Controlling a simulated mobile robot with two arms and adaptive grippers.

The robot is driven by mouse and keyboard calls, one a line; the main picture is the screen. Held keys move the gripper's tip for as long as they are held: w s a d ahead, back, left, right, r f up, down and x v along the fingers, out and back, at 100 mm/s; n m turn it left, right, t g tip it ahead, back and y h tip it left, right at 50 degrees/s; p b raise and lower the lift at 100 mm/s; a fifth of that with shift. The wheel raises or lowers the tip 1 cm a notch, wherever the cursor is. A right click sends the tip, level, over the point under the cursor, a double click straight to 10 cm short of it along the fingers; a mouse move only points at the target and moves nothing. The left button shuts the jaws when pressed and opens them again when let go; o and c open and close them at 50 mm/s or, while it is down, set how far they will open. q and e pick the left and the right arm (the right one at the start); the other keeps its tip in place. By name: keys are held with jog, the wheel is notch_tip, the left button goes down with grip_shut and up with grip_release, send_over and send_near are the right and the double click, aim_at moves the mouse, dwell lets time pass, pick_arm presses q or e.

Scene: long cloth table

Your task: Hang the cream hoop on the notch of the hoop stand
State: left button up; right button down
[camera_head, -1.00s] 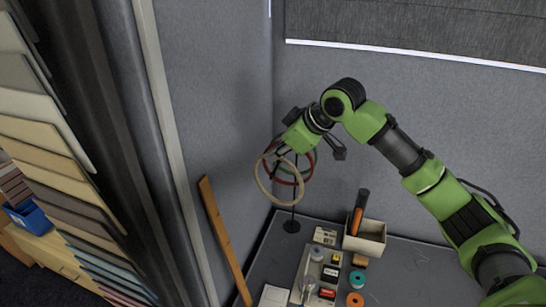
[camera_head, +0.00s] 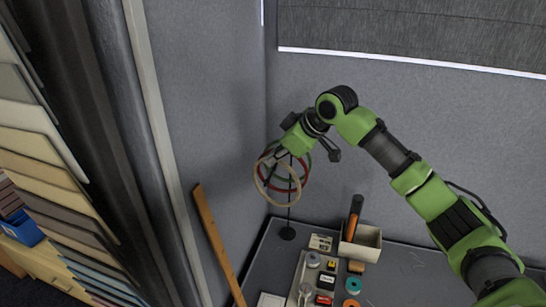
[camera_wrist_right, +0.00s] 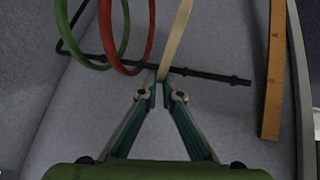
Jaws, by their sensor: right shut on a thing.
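The cream hoop (camera_head: 258,190) hangs from my right gripper (camera_head: 284,151), which is shut on its upper rim. In the right wrist view, the gripper's fingertips (camera_wrist_right: 164,88) pinch the hoop's strip (camera_wrist_right: 178,38) right at the dark bar of the hoop stand (camera_wrist_right: 215,76). I cannot tell whether the hoop rests in a notch or only touches the bar. In the head view the stand's round base (camera_head: 287,233) is on the table below. A red hoop (camera_wrist_right: 150,35) and a green hoop (camera_wrist_right: 125,35) hang on the bar to the left of the cream one. My left gripper is out of view.
The table (camera_head: 395,268) holds a bin (camera_head: 367,244) with an orange-handled tool (camera_head: 355,218), tape rolls (camera_head: 352,286) and small boxes. A wooden ruler (camera_head: 215,240) leans by the wall left of the stand. Grey walls stand close behind.

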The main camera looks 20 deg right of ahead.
dwell(0.3)
jog(key=c, duration=2.2)
grip_release()
jog(key=shift+o, duration=0.2)
jog(key=v, duration=1.2)
